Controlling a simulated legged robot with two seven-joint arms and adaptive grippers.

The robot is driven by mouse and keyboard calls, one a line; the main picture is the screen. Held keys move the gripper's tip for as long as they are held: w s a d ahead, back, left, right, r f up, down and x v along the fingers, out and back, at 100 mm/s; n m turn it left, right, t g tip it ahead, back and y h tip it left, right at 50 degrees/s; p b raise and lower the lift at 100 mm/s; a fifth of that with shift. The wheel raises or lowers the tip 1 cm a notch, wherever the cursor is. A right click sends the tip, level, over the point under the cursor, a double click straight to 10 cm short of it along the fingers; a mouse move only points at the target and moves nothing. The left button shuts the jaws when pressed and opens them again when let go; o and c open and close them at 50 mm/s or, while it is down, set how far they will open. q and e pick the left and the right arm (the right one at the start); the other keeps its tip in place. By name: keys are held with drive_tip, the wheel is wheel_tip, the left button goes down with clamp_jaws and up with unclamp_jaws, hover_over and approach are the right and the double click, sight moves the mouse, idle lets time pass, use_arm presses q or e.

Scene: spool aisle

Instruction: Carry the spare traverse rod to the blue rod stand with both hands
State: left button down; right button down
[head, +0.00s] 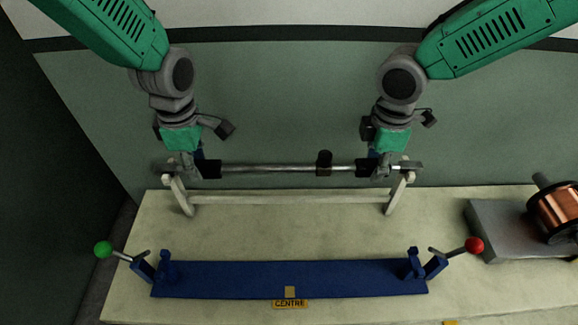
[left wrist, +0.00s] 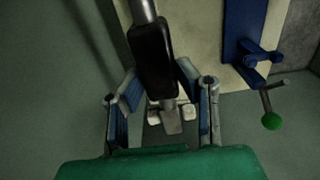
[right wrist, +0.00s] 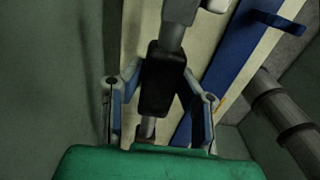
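The spare traverse rod (head: 265,168) is a level silver bar with black sleeves near its ends and a dark collar right of its middle. It lies at the top of a white rack (head: 300,197); I cannot tell whether it still touches the rack. My left gripper (head: 207,168) has its fingers against both sides of the left black sleeve (left wrist: 152,55). My right gripper (head: 368,167) has its fingers against both sides of the right black sleeve (right wrist: 163,80). The blue rod stand (head: 230,280) lies in front, with a short upright bracket at each end, empty.
A green-knobbed lever (head: 103,249) and a red-knobbed lever (head: 474,245) stick out from the stand's ends. A yellow CENTRE label (head: 290,303) marks its front. A copper spool (head: 556,212) sits on a grey block (head: 493,230) at the right. Bare bench lies between rack and stand.

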use_arm(q)
drive_tip(key=shift+w+r, duration=0.1)
drive_tip(key=shift+r, duration=0.05)
use_arm(e)
drive_tip(key=shift+w+r, duration=0.1)
drive_tip(key=shift+r, duration=0.05)
